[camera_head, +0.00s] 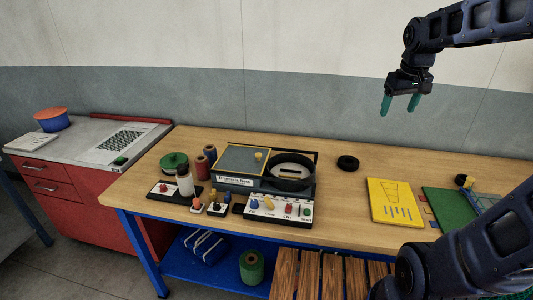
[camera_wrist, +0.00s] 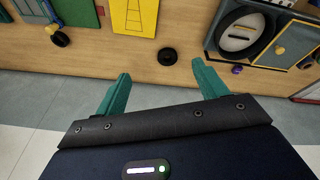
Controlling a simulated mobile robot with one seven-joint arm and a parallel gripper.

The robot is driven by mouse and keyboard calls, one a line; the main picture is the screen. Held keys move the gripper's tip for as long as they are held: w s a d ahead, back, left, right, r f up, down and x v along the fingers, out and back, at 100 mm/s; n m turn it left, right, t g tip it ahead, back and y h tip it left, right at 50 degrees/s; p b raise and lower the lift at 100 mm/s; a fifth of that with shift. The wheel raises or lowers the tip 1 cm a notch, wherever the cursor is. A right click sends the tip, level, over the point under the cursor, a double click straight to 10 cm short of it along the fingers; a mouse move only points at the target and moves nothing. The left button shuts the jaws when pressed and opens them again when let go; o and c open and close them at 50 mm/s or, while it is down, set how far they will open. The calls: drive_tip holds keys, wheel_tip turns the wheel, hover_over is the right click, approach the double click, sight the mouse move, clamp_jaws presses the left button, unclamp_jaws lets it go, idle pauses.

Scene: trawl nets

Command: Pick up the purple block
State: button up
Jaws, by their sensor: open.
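A small purple piece (camera_wrist: 237,69), which looks like the purple block, lies on the wooden tabletop beside the black-framed device in the wrist view. Its exact shape is too small to tell. I cannot make it out in the head view, where the device (camera_head: 232,182) may hide it. My gripper (camera_head: 400,104) hangs high above the back right of the table, its green fingers apart with nothing between them. In the wrist view the open fingers (camera_wrist: 160,70) are to the left of the purple piece and well apart from it.
A black ring (camera_head: 347,162) lies on the table (camera_head: 330,205). A yellow panel (camera_head: 394,201) and green board (camera_head: 452,208) are at the right. The device has a round black pan (camera_head: 290,184). Spools and a bottle (camera_head: 185,180) stand left. The wall is close behind.

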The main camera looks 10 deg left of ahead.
drive_tip(key=w+a+f+n+g+h, duration=0.1)
drive_tip(key=w+a+f+n, duration=0.25)
drive_tip(key=w+a, duration=0.8)
drive_tip(key=w+a+f+n+g, duration=0.15)
drive_tip(key=w+a+n, duration=0.25)
drive_tip(key=w+a, duration=0.75)
drive_tip(key=w+a+f+n+h, duration=0.1)
drive_tip(key=w+a+f+n, duration=0.45)
drive_tip(key=a+f, duration=0.7)
drive_tip(key=shift+n+g+h, duration=0.35)
drive_tip(key=shift+n+h, duration=0.15)
drive_tip(key=shift+h, duration=0.1)
drive_tip(key=a+f, duration=0.4)
drive_tip(key=f, duration=0.1)
drive_tip(key=w+a+f, duration=0.1)
drive_tip(key=a+f, duration=0.3)
drive_tip(key=f, duration=0.1)
drive_tip(key=a+f, duration=0.4)
drive_tip(key=f, duration=0.1)
drive_tip(key=shift+w+a+f, duration=0.2)
drive_tip(key=shift+w, duration=0.15)
drive_tip(key=shift+x, duration=2.9)
drive_tip(key=shift+w+d, duration=0.1)
drive_tip(key=shift+d, duration=0.05)
drive_tip(key=shift+c, duration=0.2)
drive_tip(key=shift+r, duration=0.1)
drive_tip(key=c, duration=1.1)
